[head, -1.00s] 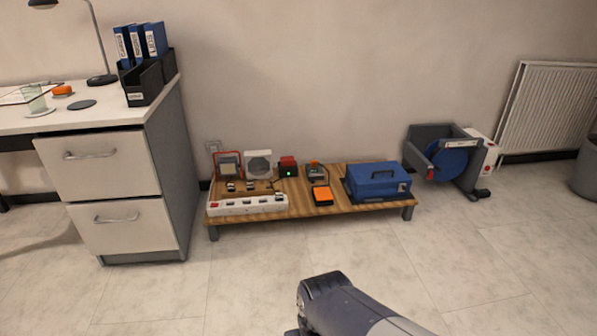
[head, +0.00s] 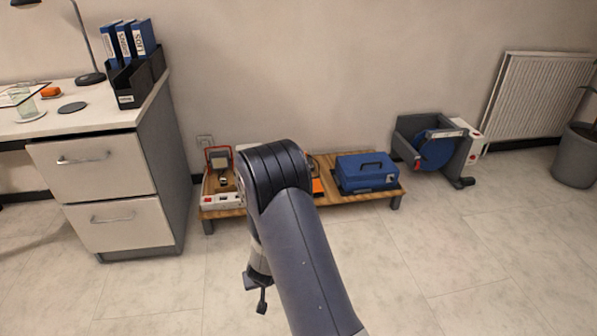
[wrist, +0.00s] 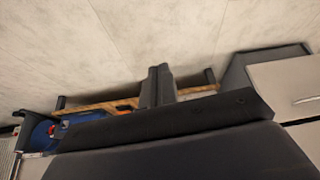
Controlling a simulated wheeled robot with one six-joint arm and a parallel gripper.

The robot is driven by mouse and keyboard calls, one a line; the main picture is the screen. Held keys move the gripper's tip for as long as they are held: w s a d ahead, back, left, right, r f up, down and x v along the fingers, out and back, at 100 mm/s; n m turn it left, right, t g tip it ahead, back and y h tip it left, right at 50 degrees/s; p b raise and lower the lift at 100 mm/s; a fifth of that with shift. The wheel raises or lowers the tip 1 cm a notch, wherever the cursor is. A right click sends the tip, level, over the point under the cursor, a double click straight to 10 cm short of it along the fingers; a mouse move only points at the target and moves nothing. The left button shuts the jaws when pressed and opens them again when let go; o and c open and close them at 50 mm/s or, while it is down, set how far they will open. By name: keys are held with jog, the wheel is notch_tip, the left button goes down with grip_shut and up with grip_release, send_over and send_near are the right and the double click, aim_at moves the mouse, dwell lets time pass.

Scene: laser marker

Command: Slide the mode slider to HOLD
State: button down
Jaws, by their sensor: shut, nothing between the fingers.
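I cannot make out the mode slider or its HOLD mark in either view. Small devices stand on a low wooden platform (head: 345,201) by the wall, and my arm hides the middle of them in the head view. A white power strip (head: 222,198) and a red-framed lamp (head: 219,160) show at its left end. My gripper (head: 257,292) hangs in front of the platform, over the floor and apart from it. In the wrist view its two dark fingers (wrist: 159,72) lie together, empty, with the platform edge (wrist: 98,107) behind them.
A blue case (head: 366,173) stands on the platform's right end. A blue reel in a grey frame (head: 437,150) is on the floor further right. A drawer cabinet (head: 105,190) stands left. The floor (head: 450,270) in front is clear.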

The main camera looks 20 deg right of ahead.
jog(key=s+d+f+h+p, duration=0.1)
jog(key=d+f+h, duration=0.1)
jog(key=f, duration=0.4)
jog(key=s+d+f+g+h+p, duration=0.1)
jog(key=d+f+h, duration=0.1)
jog(key=d+f, duration=0.2)
notch_tip(320, 180, down, 2)
jog(key=shift+s+d+h, duration=0.25)
jog(key=shift+d+h, duration=0.1)
jog(key=shift+h, duration=0.05)
